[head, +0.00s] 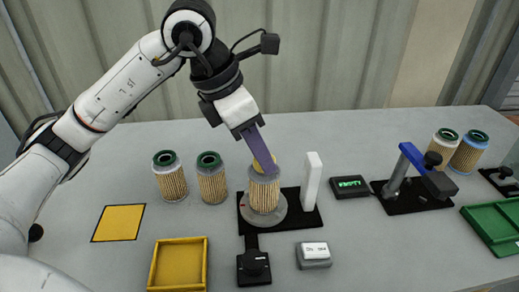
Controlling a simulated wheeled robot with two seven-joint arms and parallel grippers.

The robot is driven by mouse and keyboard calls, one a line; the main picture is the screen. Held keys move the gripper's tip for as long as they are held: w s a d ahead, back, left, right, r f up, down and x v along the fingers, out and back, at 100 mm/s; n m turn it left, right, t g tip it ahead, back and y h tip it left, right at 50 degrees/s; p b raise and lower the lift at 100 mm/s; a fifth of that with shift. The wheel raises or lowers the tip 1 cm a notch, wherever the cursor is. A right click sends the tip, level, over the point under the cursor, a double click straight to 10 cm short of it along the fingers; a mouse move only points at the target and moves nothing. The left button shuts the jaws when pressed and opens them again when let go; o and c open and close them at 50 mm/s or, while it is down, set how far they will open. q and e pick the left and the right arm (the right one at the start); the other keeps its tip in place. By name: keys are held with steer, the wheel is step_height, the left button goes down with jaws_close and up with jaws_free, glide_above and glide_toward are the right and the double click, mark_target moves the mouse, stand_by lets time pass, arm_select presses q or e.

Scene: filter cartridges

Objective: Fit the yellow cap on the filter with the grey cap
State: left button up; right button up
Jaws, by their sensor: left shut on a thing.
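My left gripper (262,166) comes down from above and is shut on the yellow cap (257,166); its purple finger hides part of the cap. The cap is at the top of a pleated tan filter (264,195), and I cannot tell whether it touches it. This filter stands upright on a round grey plate (280,215) on a black base. Its top is pale grey, partly hidden by the finger and cap. My right gripper is not in view.
Two green-capped filters (170,180) (212,182) stand left of the plate. A white upright block (311,182) stands close on its right. A yellow tray (178,265) and yellow square (118,222) lie front left. A blue-levered device (411,158), more filters (468,152) and a green tray (492,224) are right.

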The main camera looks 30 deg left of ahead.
arm_select(q)
steer(key=shift+f+b, duration=0.35)
steer(key=shift+b, duration=0.05)
stand_by(0.5)
steer(key=o, duration=1.3)
steer(key=shift+r, duration=0.15)
steer(key=shift+r+p, duration=0.8)
steer(key=shift+r, duration=0.05)
steer(key=shift+r+p, duration=2.55)
steer(key=shift+r, duration=0.75)
